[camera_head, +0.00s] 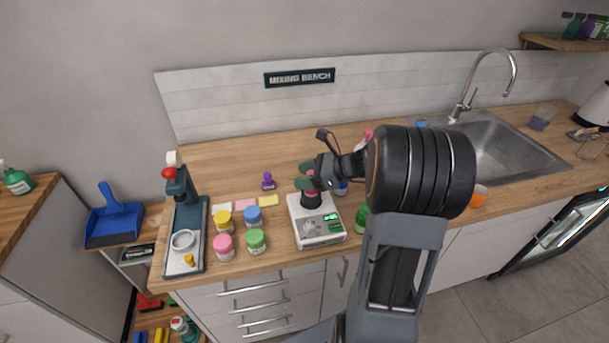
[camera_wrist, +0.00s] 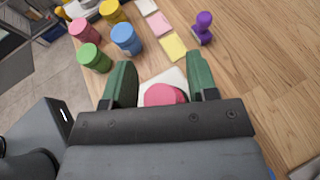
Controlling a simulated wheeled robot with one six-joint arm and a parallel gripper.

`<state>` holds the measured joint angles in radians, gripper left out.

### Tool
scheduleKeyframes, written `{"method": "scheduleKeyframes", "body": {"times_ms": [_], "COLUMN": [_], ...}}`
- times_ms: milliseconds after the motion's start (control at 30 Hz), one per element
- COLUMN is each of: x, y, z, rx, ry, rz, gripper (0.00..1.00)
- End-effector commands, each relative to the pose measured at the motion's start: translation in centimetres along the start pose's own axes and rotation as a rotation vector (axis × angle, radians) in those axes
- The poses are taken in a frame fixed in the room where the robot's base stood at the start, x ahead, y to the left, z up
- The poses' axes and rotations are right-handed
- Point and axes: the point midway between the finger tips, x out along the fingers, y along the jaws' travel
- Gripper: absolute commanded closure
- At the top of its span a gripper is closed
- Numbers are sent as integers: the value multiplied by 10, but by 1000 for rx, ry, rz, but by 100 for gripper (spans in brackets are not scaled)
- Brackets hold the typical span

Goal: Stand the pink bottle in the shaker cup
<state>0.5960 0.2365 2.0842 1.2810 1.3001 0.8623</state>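The pink bottle (camera_head: 311,191) stands upright in the dark shaker cup (camera_head: 311,200), on the white shaker on the counter. In the wrist view, its round pink top (camera_wrist: 165,95) shows between my fingers. My gripper (camera_head: 305,175) is at the bottle's upper part, with its two green fingers on either side. In the wrist view, the fingers (camera_wrist: 161,80) stand apart with a narrow gap left of the pink top. I cannot tell whether they touch the bottle's body. The cup is hidden below the gripper in the wrist view.
Yellow (camera_head: 223,220), blue (camera_head: 253,217), pink (camera_head: 224,247) and green (camera_head: 256,241) jars stand left of the shaker. A purple stamp-like piece (camera_head: 268,181) is behind them. A tray with a press (camera_head: 196,259) is further left; the sink (camera_head: 490,145) is right.

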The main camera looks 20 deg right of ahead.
Motion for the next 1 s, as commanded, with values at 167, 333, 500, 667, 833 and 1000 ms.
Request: {"method": "scheduleKeyframes", "body": {"times_ms": [167,333,500,667,833,1000], "x": [0,-8,-40,-71,-99,-115], "y": [0,-1,-1,-1,0,0], "z": [1,7,5,5,6,6], "rx": [0,-1,-1,0,-1,-3], "ry": [0,0,0,0,1,3], "rz": [0,-4,-6,-6,-4,0], "gripper": [47,47,47,47,47,47]}}
